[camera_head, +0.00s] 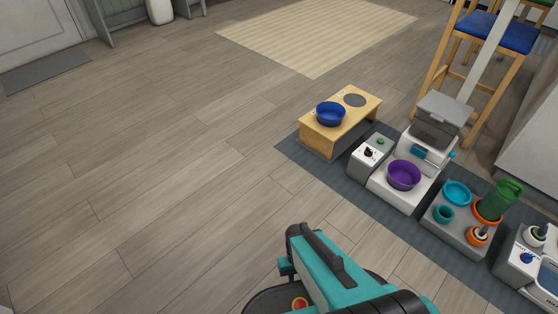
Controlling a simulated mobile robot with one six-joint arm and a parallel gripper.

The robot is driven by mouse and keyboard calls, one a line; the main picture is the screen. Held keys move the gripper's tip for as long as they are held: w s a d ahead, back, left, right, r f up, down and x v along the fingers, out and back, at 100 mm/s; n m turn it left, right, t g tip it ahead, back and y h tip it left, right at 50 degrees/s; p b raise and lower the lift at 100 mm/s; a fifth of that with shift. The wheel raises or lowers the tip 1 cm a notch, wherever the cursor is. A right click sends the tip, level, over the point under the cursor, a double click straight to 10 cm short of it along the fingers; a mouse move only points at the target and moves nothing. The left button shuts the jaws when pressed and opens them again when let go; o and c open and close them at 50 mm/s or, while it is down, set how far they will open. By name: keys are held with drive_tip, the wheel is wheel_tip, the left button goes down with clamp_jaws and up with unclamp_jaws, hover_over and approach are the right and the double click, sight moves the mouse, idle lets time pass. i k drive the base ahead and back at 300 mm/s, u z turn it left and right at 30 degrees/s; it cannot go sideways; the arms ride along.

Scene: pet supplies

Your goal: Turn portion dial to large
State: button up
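A grey-and-white control box (357,164) stands on the dark mat, right of the wooden bowl stand. On its front is a black dial (368,152) with a light pointer, and a green button (380,141) sits on top. The dial's marks are too small to read. Right beside the box is a white pet feeder (387,188) with a grey hopper (441,118) and a purple bowl (404,174). My teal and black arm rises at the bottom centre, well apart from the box. My gripper is not discernible.
A wooden stand (318,139) holds a blue bowl (331,112). Right of the feeder, a grey tray (450,232) holds teal and orange items and a green container (503,198). A white unit with a blue knob (527,258) stands far right. Floor left of the mat (289,147) is clear.

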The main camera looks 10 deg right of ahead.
sight(368, 152)
drive_tip(key=z, duration=4.75)
drive_tip(key=i, duration=0.1)
drive_tip(key=u, duration=3.35)
